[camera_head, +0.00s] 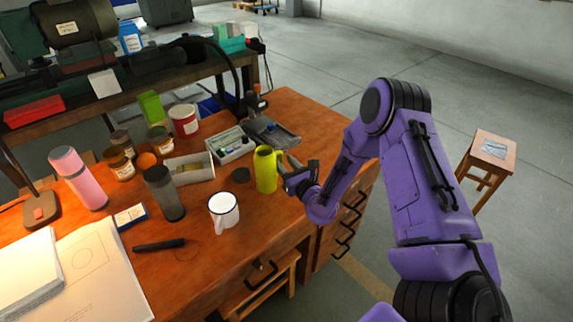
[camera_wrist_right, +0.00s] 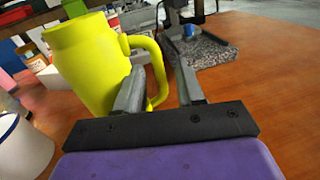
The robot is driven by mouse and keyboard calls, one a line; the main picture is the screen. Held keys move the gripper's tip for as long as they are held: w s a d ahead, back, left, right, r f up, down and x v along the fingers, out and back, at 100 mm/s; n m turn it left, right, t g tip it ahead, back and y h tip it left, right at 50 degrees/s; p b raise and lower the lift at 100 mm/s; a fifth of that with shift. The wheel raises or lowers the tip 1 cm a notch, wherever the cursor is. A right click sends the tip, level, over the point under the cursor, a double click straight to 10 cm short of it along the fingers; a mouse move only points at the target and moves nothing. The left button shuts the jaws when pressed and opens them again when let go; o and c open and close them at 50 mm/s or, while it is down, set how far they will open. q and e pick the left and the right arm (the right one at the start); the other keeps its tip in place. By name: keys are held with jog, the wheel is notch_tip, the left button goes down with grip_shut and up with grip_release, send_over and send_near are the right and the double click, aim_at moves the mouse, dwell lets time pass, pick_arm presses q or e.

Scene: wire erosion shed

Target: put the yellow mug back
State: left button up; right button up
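The yellow mug (camera_head: 266,170) stands upright on the wooden desk near its right side, with its handle toward my right arm. In the right wrist view the yellow mug (camera_wrist_right: 88,62) fills the upper left. My right gripper (camera_head: 289,172) is beside the mug on the handle side. In the wrist view the fingers of my right gripper (camera_wrist_right: 160,72) are apart. The handle's outer bar lies between them, with a gap to the right finger. Whether the left finger touches the handle, I cannot tell. My left gripper is out of view.
A white mug (camera_head: 223,212) stands left of the yellow mug. A dark round disc (camera_head: 240,174) lies just beside it. A grey tray-like device (camera_head: 270,133) and a box with compartments (camera_head: 230,146) are behind. A grey tumbler (camera_head: 164,193) stands farther left. The desk's front right is clear.

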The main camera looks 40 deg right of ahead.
jog(key=shift+r, duration=0.35)
jog(key=s, duration=0.3)
jog(key=s+b, duration=0.1)
jog(key=s, duration=0.3)
jog(key=s+a+b, duration=0.1)
jog(key=s, duration=0.3)
jog(key=shift+a+f, duration=0.1)
jog(key=shift+f, duration=0.1)
jog(key=shift+s+a, duration=0.1)
jog(key=shift+s, duration=0.4)
